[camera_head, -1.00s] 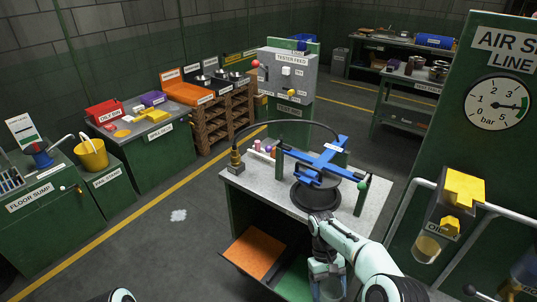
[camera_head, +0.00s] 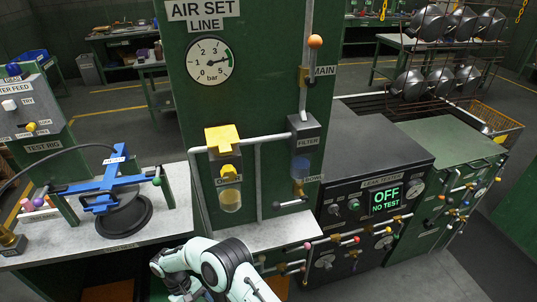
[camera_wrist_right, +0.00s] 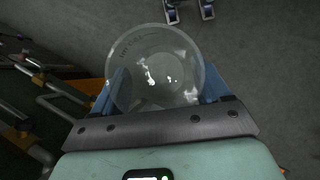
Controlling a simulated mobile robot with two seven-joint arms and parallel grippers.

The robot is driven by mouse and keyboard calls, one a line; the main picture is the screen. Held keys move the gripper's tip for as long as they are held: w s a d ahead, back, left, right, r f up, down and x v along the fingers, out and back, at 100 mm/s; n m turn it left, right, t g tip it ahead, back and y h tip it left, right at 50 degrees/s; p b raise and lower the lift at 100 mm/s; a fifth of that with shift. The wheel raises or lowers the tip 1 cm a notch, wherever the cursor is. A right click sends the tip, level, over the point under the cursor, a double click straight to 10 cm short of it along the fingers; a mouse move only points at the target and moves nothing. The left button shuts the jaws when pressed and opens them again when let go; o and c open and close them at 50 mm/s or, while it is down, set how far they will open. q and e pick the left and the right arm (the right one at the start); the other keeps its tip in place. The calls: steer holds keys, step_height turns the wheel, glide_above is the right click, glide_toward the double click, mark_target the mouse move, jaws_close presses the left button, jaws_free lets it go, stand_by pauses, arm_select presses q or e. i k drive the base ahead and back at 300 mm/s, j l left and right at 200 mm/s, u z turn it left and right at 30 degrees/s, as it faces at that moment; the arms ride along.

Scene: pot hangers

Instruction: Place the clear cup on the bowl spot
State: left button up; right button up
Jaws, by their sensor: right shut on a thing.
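The clear cup (camera_wrist_right: 152,62), round and see-through, fills the middle of the right wrist view. My right gripper (camera_wrist_right: 163,84) is shut on it, with the blue fingers on either side of the cup. In the head view only my right arm shows at the bottom; the gripper and cup are hidden or out of frame. My left gripper is not in view.
A grey bench (camera_head: 150,222) with a blue cross-shaped fixture (camera_head: 110,182) stands left. A pressure gauge (camera_head: 210,61) and pipes are on the panel. Open floor (camera_head: 425,280) lies at lower right.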

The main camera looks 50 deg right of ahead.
mark_target(294, 224)
steer(key=k+l+u, duration=0.1)
steer(key=u, duration=0.35)
steer(key=k+l+u, duration=0.1)
steer(key=u, duration=0.3)
steer(key=k+l+u, duration=0.25)
steer(key=u, duration=0.2)
steer(key=k+l+u, duration=0.1)
steer(key=k+u, duration=0.35)
steer(key=k+z, duration=0.4)
steer(key=k+l+z, duration=0.15)
steer(key=z, duration=0.3)
